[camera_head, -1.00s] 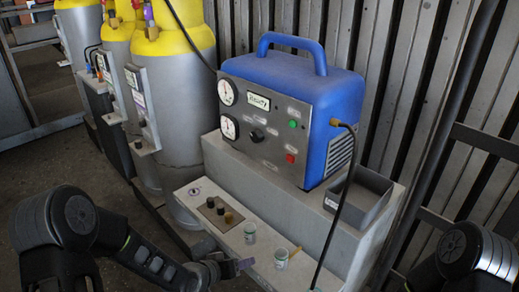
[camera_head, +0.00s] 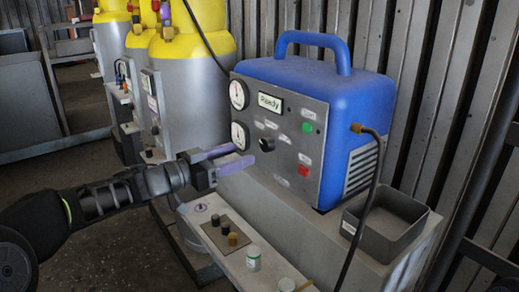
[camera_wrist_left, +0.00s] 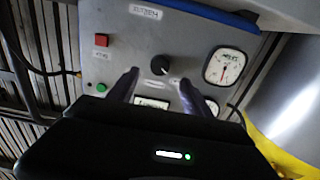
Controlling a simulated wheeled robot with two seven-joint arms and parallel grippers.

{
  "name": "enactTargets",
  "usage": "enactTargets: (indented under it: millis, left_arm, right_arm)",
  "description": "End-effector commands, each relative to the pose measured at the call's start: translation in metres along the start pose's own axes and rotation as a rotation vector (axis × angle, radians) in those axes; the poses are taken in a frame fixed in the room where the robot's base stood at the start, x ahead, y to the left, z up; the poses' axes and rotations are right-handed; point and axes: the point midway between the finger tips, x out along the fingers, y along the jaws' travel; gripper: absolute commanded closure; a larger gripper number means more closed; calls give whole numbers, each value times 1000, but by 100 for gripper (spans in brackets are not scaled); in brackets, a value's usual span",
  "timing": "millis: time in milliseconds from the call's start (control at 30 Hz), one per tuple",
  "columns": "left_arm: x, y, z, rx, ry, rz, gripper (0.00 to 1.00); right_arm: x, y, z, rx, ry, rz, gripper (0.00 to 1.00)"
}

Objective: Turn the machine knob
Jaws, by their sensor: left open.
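The black machine knob (camera_head: 266,145) is on the grey front panel of the blue machine (camera_head: 318,90), below a small "Ready" display (camera_head: 269,103). My left gripper (camera_head: 243,156) is open, its two purple-grey fingers pointing at the panel just left of the knob. In the left wrist view the knob (camera_wrist_left: 160,65) appears between and ahead of the open fingers (camera_wrist_left: 160,78). The fingers look apart from the knob, with nothing held. My right gripper is not in view.
The panel also has two gauges, a green button (camera_head: 307,128) and a red button (camera_head: 303,170). A grey bin (camera_head: 405,245) stands to the right. Small jars (camera_head: 254,258) sit on the lower ledge. A black hose (camera_head: 370,205) hangs from the machine's side. Yellow-topped cylinders (camera_head: 190,52) stand left.

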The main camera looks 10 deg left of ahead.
Motion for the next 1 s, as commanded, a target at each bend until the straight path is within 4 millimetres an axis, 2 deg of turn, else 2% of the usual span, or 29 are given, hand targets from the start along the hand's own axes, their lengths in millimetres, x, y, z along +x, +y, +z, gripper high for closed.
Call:
enactTargets:
  millis: [400,500,833,1000]
  left_arm:
    - [59,0,2,-1,1,1,42]
    - [68,1,1,-1,1,1,42]
    - [73,0,0,-1,0,-1,42]
    - [72,0,0,-1,0,-1,55]
  right_arm:
    - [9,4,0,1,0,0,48]
    - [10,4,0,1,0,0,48]
    - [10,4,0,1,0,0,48]
    - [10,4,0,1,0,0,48]
